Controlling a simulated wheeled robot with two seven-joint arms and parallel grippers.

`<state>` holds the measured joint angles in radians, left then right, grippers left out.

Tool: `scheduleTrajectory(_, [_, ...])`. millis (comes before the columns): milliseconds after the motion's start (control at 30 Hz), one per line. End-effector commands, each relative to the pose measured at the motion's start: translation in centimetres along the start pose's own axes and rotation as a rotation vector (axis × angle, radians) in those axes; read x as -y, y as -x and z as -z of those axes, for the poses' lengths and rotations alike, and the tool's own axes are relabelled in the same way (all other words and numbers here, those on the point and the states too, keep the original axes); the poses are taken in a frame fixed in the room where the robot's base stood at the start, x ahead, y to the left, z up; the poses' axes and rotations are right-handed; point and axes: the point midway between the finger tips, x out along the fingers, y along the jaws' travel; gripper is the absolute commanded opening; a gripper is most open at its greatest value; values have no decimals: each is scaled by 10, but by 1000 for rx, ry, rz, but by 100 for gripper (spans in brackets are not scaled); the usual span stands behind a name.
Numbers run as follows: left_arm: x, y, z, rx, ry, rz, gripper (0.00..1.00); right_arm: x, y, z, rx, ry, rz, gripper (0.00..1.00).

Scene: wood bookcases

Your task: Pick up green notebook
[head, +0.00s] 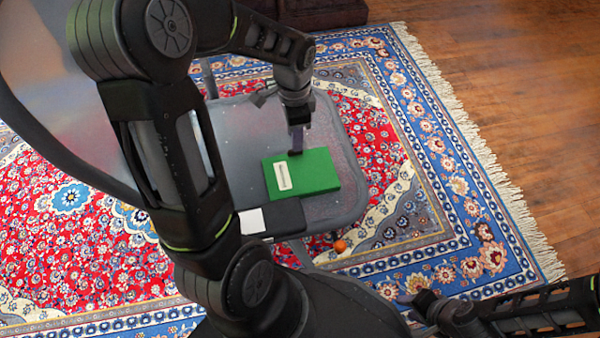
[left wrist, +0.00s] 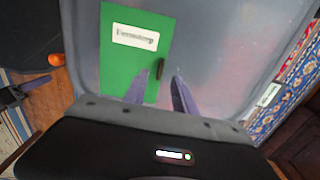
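The green notebook (head: 318,172) lies flat on a grey chair seat, with a white label on its cover. In the left wrist view the notebook (left wrist: 122,72) shows at the upper left, with a small dark strip near its right edge. My left gripper (head: 296,150) points down at the notebook's far edge. In the left wrist view its fingers (left wrist: 162,76) are apart, one over the green cover and one past its right edge. Contact cannot be told. My right gripper (head: 418,299) is at the lower right, away from the notebook; its finger opening is unclear.
A black item (head: 285,217) with a white patch lies beside the notebook at the seat's near edge. The grey seat (head: 345,150) is clear to the right. An orange ball (head: 340,246) is below the seat, over the patterned rug (head: 415,120). The chair back rises at left.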

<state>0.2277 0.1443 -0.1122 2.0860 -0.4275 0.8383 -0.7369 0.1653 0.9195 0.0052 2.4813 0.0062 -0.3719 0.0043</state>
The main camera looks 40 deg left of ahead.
Motion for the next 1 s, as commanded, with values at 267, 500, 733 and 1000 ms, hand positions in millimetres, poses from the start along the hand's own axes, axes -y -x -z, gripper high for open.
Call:
scheduleTrajectory(267, [-1,-43,-1,2,-1,-3,33,-8,-27,2,-12,-2,0,36])
scheduleTrajectory(500, [0,-50,0,0,0,-1,33,-9,-29,3,-15,-2,0,36])
scheduleTrajectory(733, [0,-49,0,0,0,-1,33,-8,-28,3,-15,-2,0,36])
scheduleTrajectory(1000, [0,-49,0,0,0,-1,32,-9,-28,3,-15,-2,0,36])
